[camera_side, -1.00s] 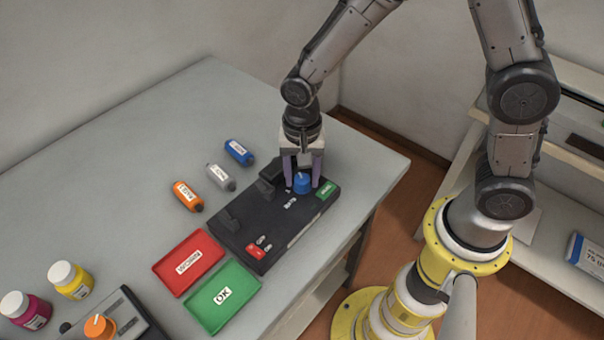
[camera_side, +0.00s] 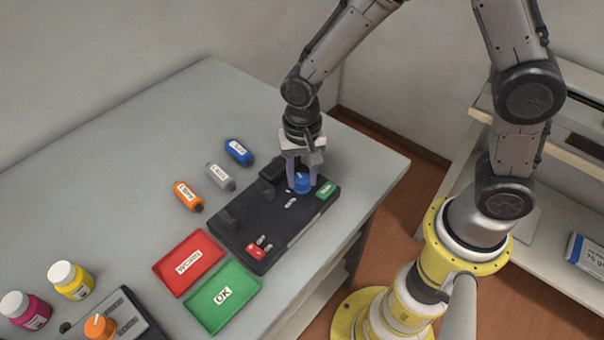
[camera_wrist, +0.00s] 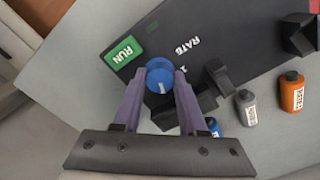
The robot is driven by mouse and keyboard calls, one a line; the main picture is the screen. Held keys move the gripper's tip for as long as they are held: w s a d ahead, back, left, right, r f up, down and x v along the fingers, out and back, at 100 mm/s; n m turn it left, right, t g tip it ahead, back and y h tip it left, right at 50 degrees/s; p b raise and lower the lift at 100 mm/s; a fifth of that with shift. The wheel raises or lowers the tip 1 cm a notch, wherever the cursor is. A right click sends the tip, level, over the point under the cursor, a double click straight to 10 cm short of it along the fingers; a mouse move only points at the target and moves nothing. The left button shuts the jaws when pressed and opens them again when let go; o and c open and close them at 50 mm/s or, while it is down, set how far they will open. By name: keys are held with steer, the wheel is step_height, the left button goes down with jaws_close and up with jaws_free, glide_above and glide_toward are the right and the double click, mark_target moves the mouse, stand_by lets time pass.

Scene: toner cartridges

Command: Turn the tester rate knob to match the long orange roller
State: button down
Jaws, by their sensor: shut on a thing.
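The blue rate knob (camera_side: 301,184) sits on the black tester (camera_side: 262,228), near its green RUN button (camera_side: 326,190). It has a white pointer line, clear in the wrist view on the knob (camera_wrist: 160,75). My gripper (camera_side: 302,180) points down over the tester with its purple fingers shut on the knob; in the wrist view its fingertips (camera_wrist: 159,82) flank it. The orange roller (camera_side: 188,196) lies on the table left of the tester, beside a grey roller (camera_side: 221,177) and a blue roller (camera_side: 239,152). Their small labels are hard to read.
A red WORN tray (camera_side: 160,270) and a green OK tray (camera_side: 218,328) lie in front of the tester. Yellow (camera_side: 70,280) and magenta (camera_side: 26,309) bottles and a device with an orange knob (camera_side: 100,327) stand at lower left. The back left table is clear.

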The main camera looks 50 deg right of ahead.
steer(key=n, duration=0.4)
steer(key=shift+n, duration=0.3)
steer(key=n, duration=0.3)
steer(key=shift+r+n, duration=0.1)
steer(key=shift+n, duration=0.2)
steer(key=n, duration=0.3)
steer(key=shift+n, duration=0.3)
steer(key=shift+d+n, duration=0.1)
steer(key=shift+n, duration=1.8)
steer(key=c, duration=0.7)
jaws_free()
steer(key=shift+c, duration=0.2)
